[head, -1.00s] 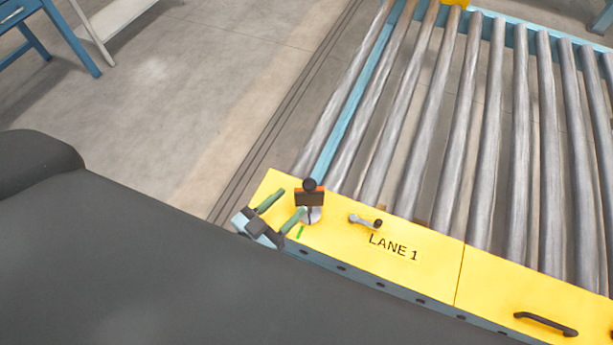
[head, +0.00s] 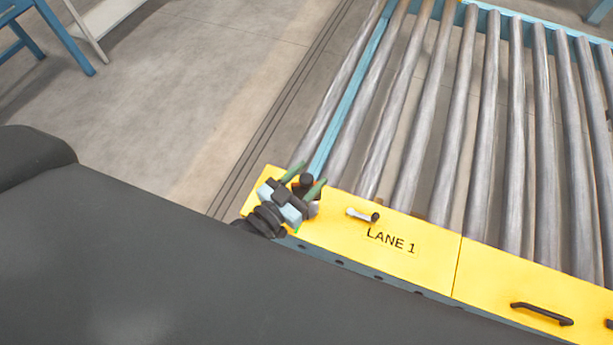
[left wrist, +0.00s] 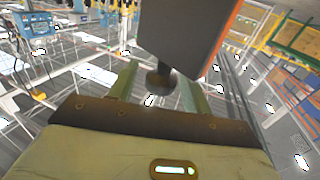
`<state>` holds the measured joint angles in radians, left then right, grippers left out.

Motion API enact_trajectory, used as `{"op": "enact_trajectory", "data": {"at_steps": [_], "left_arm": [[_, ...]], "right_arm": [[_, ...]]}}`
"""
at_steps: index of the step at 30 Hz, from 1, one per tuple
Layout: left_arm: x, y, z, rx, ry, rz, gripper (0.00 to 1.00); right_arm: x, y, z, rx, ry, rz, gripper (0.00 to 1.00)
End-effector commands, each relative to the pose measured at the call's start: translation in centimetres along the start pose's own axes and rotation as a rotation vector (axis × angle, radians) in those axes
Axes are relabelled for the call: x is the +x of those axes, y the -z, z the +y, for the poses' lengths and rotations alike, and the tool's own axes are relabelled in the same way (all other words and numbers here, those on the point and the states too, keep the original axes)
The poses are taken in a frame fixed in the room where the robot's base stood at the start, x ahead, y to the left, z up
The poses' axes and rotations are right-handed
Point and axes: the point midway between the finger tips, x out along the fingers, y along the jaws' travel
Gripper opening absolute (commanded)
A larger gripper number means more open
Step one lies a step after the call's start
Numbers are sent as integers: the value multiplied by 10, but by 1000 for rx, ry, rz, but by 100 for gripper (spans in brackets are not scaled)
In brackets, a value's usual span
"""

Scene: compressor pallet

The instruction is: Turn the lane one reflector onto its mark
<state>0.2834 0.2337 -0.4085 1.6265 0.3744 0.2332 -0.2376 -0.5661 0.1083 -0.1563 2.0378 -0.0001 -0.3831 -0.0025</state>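The lane one reflector (head: 306,180) stands on the left end of the yellow cover. Its round black knob shows between my fingers in the head view, and my gripper hides most of its body. In the left wrist view the reflector (left wrist: 180,35) is a dark panel with an orange edge, and its round knob lies between the two green fingers. My left gripper (head: 308,174) is open around it, with fingers apart on both sides; I cannot tell whether they touch. A small piece of the green mark (head: 297,231) shows beside the gripper. My right gripper is not in view.
The yellow cover (head: 420,262) carries the LANE 1 label. A black handle (head: 541,314) is further right. Metal rollers (head: 440,140) lie behind; open floor (head: 200,120) is at left.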

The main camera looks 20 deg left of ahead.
Motion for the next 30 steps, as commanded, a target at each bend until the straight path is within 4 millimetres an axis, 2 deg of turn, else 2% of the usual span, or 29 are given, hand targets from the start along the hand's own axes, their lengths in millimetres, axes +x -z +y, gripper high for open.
{"op": "enact_trajectory", "data": {"at_steps": [1,9,16,30], "left_arm": [[0,0,0,0,0,0,42],[0,0,0,0,0,0,8],[0,0,0,5,-43,2,8],[1,-1,0,8,-306,4,8]], "right_arm": [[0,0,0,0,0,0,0],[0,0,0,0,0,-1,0],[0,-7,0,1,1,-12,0],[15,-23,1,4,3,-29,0]]}}
